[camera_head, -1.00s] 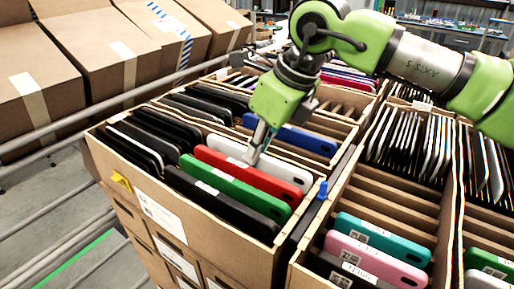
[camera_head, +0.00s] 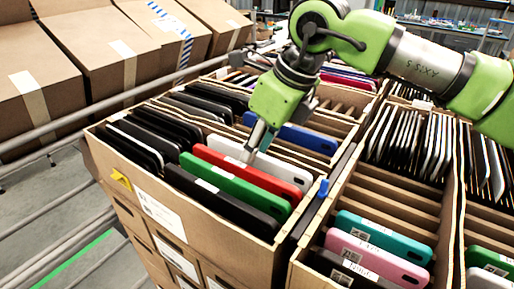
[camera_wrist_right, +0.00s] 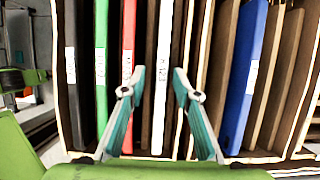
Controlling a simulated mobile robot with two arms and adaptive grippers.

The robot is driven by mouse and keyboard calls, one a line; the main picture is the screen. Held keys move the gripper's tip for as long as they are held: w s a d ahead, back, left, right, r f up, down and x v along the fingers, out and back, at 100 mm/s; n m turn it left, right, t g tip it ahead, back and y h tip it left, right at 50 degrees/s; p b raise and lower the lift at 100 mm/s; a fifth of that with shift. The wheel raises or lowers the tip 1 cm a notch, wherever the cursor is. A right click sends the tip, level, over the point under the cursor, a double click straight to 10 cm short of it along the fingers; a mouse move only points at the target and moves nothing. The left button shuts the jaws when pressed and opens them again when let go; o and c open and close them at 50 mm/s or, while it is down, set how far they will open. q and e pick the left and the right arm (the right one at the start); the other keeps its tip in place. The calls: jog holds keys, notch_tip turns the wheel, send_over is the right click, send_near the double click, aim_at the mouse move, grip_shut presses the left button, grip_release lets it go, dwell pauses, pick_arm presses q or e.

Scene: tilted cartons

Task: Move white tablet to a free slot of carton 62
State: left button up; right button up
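The white tablet (camera_head: 280,168) stands on edge in the front-left carton (camera_head: 205,226), just behind a red tablet. It also shows in the right wrist view (camera_wrist_right: 162,85), upright with a small label. My right gripper (camera_head: 250,157) is over this row. Its fingers are open in the right wrist view (camera_wrist_right: 159,72), one on each side of the white tablet, and hold nothing. How deep the fingertips reach is hard to tell. No readable number 62 shows on any carton. My left gripper is not in view.
Red (camera_head: 250,172), green (camera_head: 235,188) and black tablets fill slots in front of the white one; a blue tablet (camera_head: 300,138) stands behind. The carton to the right has several empty slots (camera_head: 395,205) between dark tablets and teal (camera_head: 384,236) and pink tablets. Another blue object (camera_head: 323,189) sits between these cartons.

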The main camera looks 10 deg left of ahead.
jog(key=shift+d, duration=0.1)
jog(key=v, duration=1.2)
jog(key=shift+r, duration=0.1)
notch_tip(320, 180, up, 7)
jog(key=p, duration=0.6)
